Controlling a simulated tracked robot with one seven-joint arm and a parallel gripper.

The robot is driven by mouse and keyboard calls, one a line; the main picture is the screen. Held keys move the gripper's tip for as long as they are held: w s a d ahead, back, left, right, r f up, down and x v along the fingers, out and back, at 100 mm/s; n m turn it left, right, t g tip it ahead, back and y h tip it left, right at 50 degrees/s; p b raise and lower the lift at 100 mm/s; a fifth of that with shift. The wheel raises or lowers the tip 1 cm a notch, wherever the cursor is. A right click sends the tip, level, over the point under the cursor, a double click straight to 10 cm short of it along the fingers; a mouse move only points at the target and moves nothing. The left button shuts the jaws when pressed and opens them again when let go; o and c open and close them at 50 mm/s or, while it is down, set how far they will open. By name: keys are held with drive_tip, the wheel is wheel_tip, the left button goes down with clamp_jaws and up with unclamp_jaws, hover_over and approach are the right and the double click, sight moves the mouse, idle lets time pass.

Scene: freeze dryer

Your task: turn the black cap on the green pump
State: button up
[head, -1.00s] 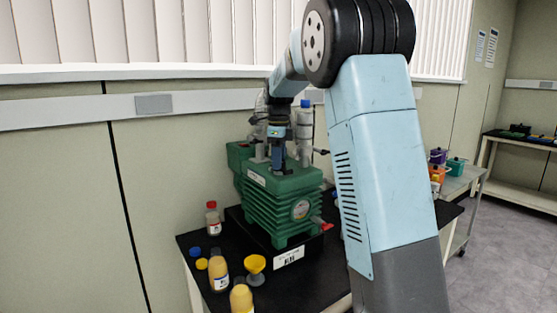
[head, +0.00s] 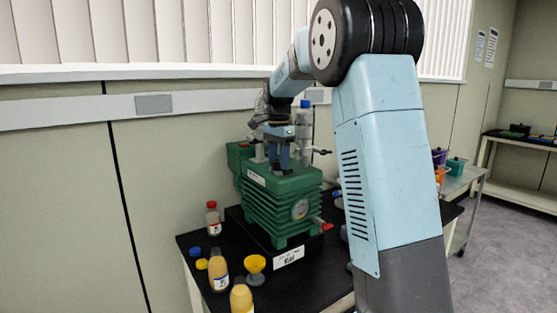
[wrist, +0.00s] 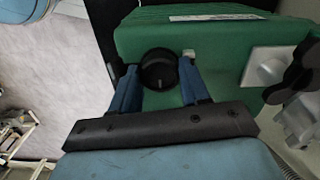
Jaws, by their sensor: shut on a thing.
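The green pump (head: 277,203) stands on a black base on the dark table in the head view; its green top also shows in the wrist view (wrist: 205,35). The round black cap (wrist: 158,69) sits on the pump's top in the wrist view. My gripper (wrist: 159,76) points down at the pump's top, with one blue finger on each side of the cap, shut on it. In the head view my gripper (head: 279,166) is over the top of the pump, and its fingers hide the cap.
A clear vessel with a blue top (head: 305,120) rises behind my gripper. A white fitting (wrist: 268,66) with a black knob is right of the cap.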

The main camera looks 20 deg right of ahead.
drive_tip(key=n, duration=0.4)
drive_tip(key=shift+d+n, duration=0.1)
drive_tip(key=shift+n, duration=0.2)
drive_tip(key=n, duration=0.4)
drive_tip(key=shift+n, duration=0.3)
drive_tip(key=n, duration=0.4)
drive_tip(key=shift+n, duration=0.3)
drive_tip(key=n, duration=0.3)
drive_tip(key=shift+n, duration=0.3)
drive_tip(key=n, duration=0.3)
drive_tip(key=shift+n, duration=0.3)
drive_tip(key=n, duration=0.3)
drive_tip(key=shift+n, duration=0.3)
drive_tip(key=n, duration=0.4)
drive_tip(key=shift+n, duration=1.7)
